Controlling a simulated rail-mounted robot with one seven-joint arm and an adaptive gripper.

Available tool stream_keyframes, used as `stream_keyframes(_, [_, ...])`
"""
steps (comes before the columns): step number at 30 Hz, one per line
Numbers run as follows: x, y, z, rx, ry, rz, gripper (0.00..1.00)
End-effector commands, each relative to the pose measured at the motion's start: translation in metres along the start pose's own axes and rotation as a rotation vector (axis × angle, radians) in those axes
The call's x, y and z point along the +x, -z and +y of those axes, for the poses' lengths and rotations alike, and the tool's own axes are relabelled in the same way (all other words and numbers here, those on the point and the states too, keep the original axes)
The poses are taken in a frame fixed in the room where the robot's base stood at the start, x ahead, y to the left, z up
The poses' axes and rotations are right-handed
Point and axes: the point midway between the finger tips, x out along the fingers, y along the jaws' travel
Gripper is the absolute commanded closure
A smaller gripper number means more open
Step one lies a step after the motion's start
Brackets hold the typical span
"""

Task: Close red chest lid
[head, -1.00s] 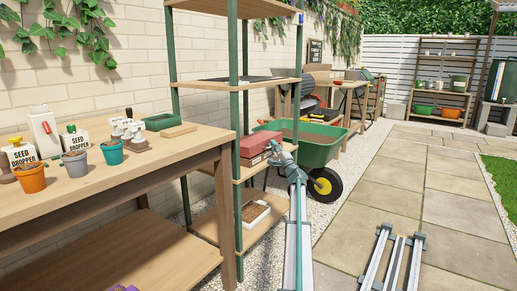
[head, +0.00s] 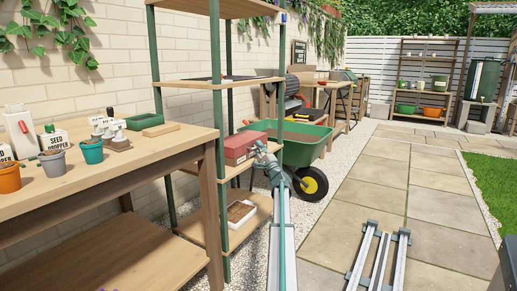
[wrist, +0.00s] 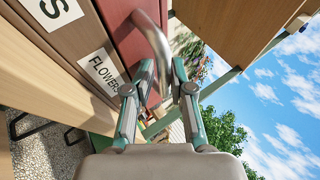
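The red chest (head: 240,145) sits on the middle shelf of the green-posted rack. Its lid looks lowered onto the body, but I cannot tell whether a gap remains. My gripper (head: 262,150) is at the chest's right end. In the wrist view a red panel of the chest (wrist: 128,38) fills the upper middle, with a curved metal handle (wrist: 152,38) on it. My gripper (wrist: 163,68) has its two fingers apart there. The handle's lower end reaches between or just beyond the fingertips; I cannot tell whether it touches them.
The shelf rack (head: 217,110) stands close around the chest, with a shelf above. A white tray (head: 240,213) lies on the lower shelf. A green wheelbarrow (head: 300,145) stands just behind and right. A potting table (head: 150,150) is at left. Paving at right is mostly open beyond the rails (head: 378,258).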

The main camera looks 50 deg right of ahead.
Motion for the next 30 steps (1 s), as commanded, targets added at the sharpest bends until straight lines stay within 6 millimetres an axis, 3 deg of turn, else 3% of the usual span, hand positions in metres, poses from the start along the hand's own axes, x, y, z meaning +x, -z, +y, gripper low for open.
stream_keyframes(11, [-0.012, -0.001, -0.001, -0.001, 0.001, -0.001, 0.77])
stream_keyframes(24, [-0.09, -0.001, -0.001, 0.0, 0.0, 0.002, 0.77])
stream_keyframes(30, [-0.115, -0.001, -0.001, 0.0, 0.0, 0.001, 0.77])
